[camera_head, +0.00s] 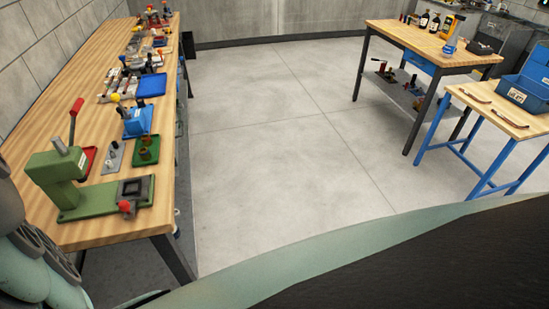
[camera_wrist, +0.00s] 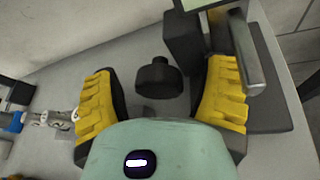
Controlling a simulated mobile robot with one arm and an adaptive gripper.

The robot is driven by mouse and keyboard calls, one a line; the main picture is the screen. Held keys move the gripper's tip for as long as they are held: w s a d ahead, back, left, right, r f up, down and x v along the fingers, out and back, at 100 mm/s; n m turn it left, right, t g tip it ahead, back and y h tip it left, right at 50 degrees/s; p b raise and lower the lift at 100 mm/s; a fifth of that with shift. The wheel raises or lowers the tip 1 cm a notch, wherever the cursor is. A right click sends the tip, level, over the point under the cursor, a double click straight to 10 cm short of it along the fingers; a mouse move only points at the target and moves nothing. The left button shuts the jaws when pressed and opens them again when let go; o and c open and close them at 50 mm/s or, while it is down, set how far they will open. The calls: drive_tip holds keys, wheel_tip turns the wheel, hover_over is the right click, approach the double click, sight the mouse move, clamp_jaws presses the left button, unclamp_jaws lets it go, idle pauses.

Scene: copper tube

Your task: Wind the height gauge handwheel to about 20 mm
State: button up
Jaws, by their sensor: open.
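My gripper (camera_wrist: 162,88) shows in the wrist view with its two yellow-padded fingers spread wide apart. A dark round knob (camera_wrist: 159,78), which looks like the height gauge handwheel, sits in the gap between the fingers. Clear space shows on both sides of it, and neither finger appears to touch it. A dark block (camera_wrist: 184,42) stands just behind and right of the knob, close to the right finger. I see no scale or height reading. I cannot pick out the height gauge or my gripper in the head view.
In the wrist view a grey rounded bar (camera_wrist: 246,55) stands beside the right finger. Blue and metal parts (camera_wrist: 38,120) lie left. In the head view a wooden bench (camera_head: 88,200) carries a green press (camera_head: 60,175); open floor (camera_head: 270,140) lies beyond.

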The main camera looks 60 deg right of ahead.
drive_tip(key=shift+o, duration=0.4)
drive_tip(key=shift+a+f, duration=0.1)
drive_tip(key=shift+a, duration=0.15)
drive_tip(key=c, duration=1.3)
drive_tip(key=shift+w+n+t+h, duration=0.1)
drive_tip(key=shift+n+t+h, duration=0.3)
drive_tip(key=shift+n, duration=0.2)
drive_tip(key=shift+n+t+h, duration=0.6)
drive_tip(key=shift+n+h, duration=0.1)
drive_tip(key=shift+n, duration=0.5)
drive_tip(key=n+t+b, duration=0.1)
drive_tip(key=n+h+b, duration=0.1)
drive_tip(key=b, duration=0.1)
drive_tip(key=shift+f+n+t, duration=0.25)
drive_tip(key=shift+n+t, duration=0.15)
drive_tip(key=n+t+h+b, duration=0.1)
drive_tip(key=n+t+b, duration=0.1)
drive_tip(key=n+b, duration=0.1)
drive_tip(key=shift+b, duration=0.85)
drive_tip(key=n+t+b, duration=0.1)
drive_tip(key=n+b, duration=0.1)
drive_tip(key=shift+h+b, duration=0.4)
drive_tip(key=shift+r+n+t+b, duration=0.2)
drive_tip(key=shift+n+t+b, duration=0.3)
drive_tip(key=shift+n+b, duration=0.2)
